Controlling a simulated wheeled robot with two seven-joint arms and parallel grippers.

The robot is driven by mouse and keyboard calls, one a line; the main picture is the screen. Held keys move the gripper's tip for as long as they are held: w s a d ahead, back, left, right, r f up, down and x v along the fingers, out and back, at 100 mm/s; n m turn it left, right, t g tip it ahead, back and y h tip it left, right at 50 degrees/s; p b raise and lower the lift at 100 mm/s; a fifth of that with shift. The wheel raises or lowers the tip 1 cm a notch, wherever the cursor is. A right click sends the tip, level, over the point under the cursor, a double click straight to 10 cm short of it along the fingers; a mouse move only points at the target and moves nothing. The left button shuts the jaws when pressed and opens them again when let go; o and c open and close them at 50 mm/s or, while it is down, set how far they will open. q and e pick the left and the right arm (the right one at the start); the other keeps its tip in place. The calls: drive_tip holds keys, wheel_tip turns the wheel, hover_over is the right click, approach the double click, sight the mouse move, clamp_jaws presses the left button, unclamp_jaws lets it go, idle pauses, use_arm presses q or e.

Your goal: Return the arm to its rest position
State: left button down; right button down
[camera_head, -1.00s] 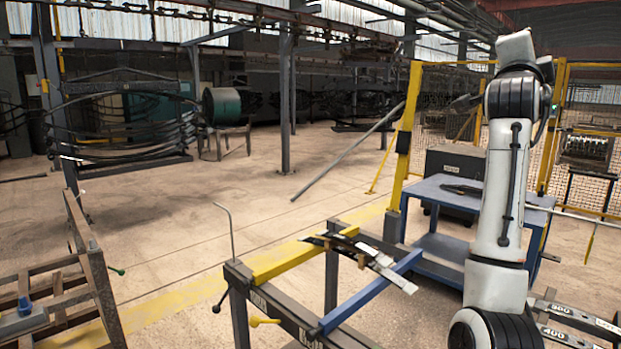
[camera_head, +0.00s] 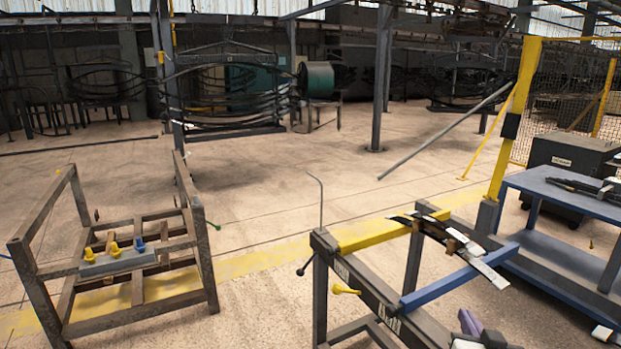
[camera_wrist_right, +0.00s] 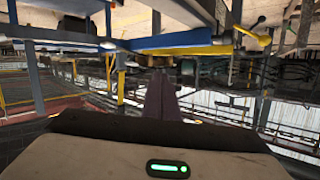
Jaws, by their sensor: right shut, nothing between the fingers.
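My right gripper (camera_head: 467,320) shows at the bottom edge of the head view, right of the middle. Only its purple-grey fingers and a bit of dark and white body are in the picture. It is just in front of the dark-framed stand and below its blue bar (camera_head: 460,278). In the right wrist view the fingers (camera_wrist_right: 160,88) are together with nothing between them. My left gripper is not in view.
The stand's yellow bar (camera_head: 385,233) carries metal strips (camera_head: 462,245) that reach over the blue bar. A brown metal rack (camera_head: 205,250) stands at left. A blue table (camera_head: 560,195) is at right. Open floor lies beyond.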

drive_tip(key=s+a+f+n+g+y, duration=0.1)
drive_tip(key=s+a+f+n+y, duration=0.1)
drive_tip(key=s+a+f, duration=0.4)
drive_tip(key=s+a+f+n+g+y, duration=0.1)
drive_tip(key=s+a+f+g, duration=0.1)
drive_tip(key=s+f, duration=0.6)
drive_tip(key=s+a+f+n+g+y, duration=0.1)
drive_tip(key=s+a+f, duration=0.3)
drive_tip(key=s, duration=0.5)
drive_tip(key=s+a+f+n+g+y, duration=0.1)
drive_tip(key=s+a+f+n+g, duration=0.1)
drive_tip(key=s+a+f, duration=0.2)
drive_tip(key=s+f, duration=0.2)
drive_tip(key=s, duration=0.2)
drive_tip(key=shift+s+a+y, duration=0.3)
drive_tip(key=shift+s+y, duration=0.05)
drive_tip(key=shift+y, duration=0.05)
